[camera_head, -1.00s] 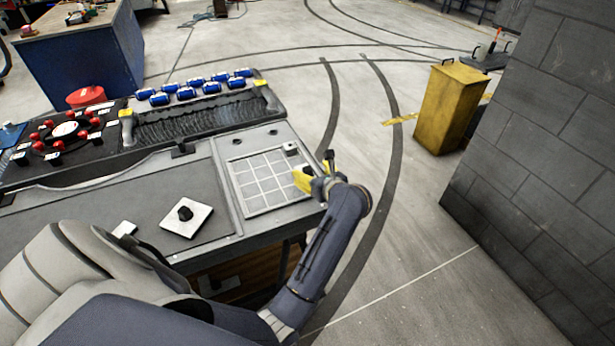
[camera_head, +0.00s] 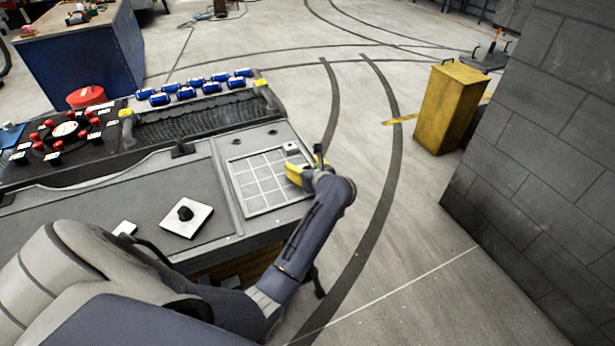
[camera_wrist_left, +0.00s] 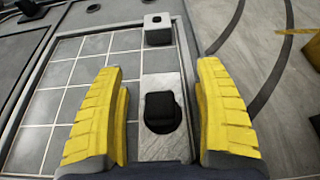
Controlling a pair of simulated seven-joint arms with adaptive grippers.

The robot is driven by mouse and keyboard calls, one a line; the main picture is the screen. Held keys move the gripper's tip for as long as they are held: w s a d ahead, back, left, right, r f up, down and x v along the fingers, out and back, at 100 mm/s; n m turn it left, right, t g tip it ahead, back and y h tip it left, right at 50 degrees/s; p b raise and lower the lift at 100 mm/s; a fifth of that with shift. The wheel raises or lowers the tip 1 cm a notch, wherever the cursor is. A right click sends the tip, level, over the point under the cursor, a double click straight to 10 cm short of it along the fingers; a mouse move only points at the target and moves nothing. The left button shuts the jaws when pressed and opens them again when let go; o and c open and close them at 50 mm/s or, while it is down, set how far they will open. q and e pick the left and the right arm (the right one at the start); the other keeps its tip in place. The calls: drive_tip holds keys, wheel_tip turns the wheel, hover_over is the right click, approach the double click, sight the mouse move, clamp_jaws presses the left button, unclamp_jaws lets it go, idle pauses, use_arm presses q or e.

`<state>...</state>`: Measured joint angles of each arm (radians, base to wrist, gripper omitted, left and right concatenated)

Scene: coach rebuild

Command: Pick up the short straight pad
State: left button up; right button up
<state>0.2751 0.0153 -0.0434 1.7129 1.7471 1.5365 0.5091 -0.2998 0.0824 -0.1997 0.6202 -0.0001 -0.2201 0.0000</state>
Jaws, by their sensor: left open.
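My left gripper (camera_head: 306,165) is open over the right edge of the tiled panel (camera_head: 262,205). In the left wrist view, its two yellow fingers stand on either side of a grey rectangular pad with a black knob (camera_wrist_left: 160,142), which looks like the short straight pad. The fingers appear apart from the knob. In the head view the gripper mostly hides this pad. A smaller square pad with a black knob (camera_wrist_left: 158,30) lies just beyond it, and also shows in the head view (camera_head: 290,148). My right gripper is not in view.
A white square pad with a black knob (camera_head: 200,222) lies on the bench's front left section. Several blue cylinders (camera_head: 194,87) line the back, beside a black panel with red knobs (camera_head: 66,128). A yellow bin (camera_head: 447,110) and grey block wall (camera_head: 555,150) stand to the right.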

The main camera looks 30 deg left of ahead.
use_arm(q)
drive_tip(key=c, duration=1.3)
